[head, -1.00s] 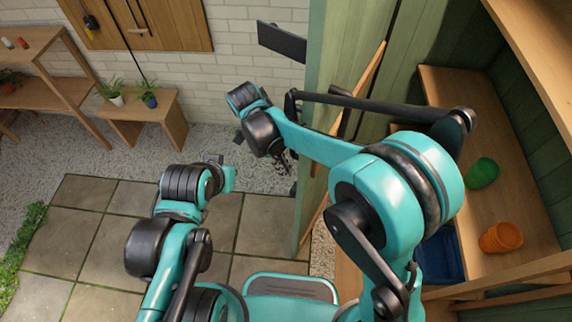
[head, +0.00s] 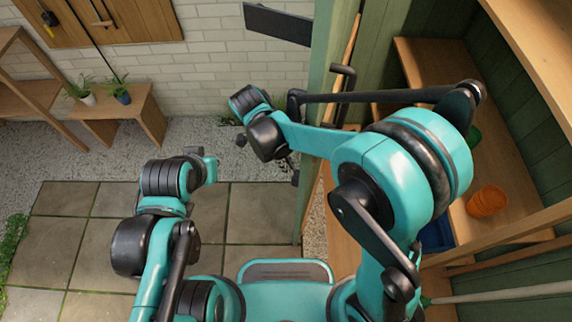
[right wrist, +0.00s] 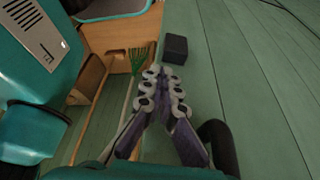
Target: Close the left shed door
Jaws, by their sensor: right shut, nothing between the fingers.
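The left shed door, as far as I can tell, is the green plank panel (head: 323,95) standing edge-on near the middle of the head view. My right arm reaches across its edge from the shed side. My right gripper (head: 291,168) is at the door's left side, partly hidden by its wrist. In the right wrist view the gripper (right wrist: 163,76) is shut and empty, beside green planks (right wrist: 255,85) with a small black block (right wrist: 175,48) ahead. I cannot tell whether it touches the planks. My left gripper (head: 206,160) is over the paving, apart from the door; its fingers are unclear.
Inside the shed at right are a wooden bench (head: 425,62), an orange pot (head: 487,201) and a partly hidden blue bin (head: 438,236). Paving (head: 75,240) is clear at left. A plant stand (head: 150,115) is by the brick wall. Green bristles (right wrist: 137,60) show in the wrist view.

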